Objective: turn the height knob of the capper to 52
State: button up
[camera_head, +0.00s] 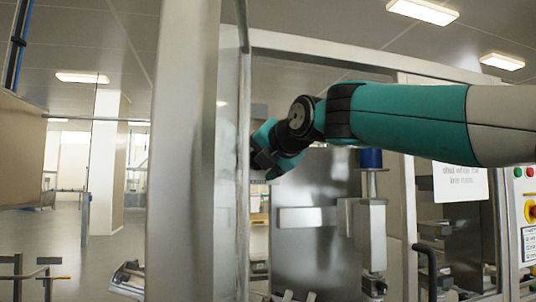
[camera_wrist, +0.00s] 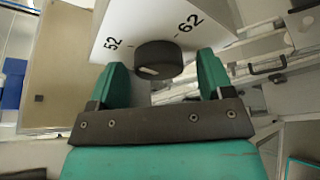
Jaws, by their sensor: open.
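In the wrist view, the black round height knob (camera_wrist: 158,60) sits on a white plate (camera_wrist: 135,22) marked 52 on its left and 62 on its right. A light mark shows on the knob's face, low and left of its middle; I cannot tell which number it indicates. My gripper (camera_wrist: 162,66) is open, with one teal finger on each side of the knob in the picture. Gaps show between both fingers and the knob; whether it reaches around the knob in depth is unclear. In the head view, my gripper (camera_head: 262,160) is near the steel post, which hides the knob.
A tall steel post (camera_head: 187,150) stands left of my gripper in the head view. A metal machine part with a blue cap (camera_head: 370,158) stands below my arm. A control panel (camera_head: 527,215) with buttons is at the right edge. Open floor (camera_head: 120,255) lies at left.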

jog(key=b+v, duration=0.5)
jog(key=v, duration=1.2)
jog(key=shift+s+d, duration=0.1)
jog(key=shift+d, duration=0.05)
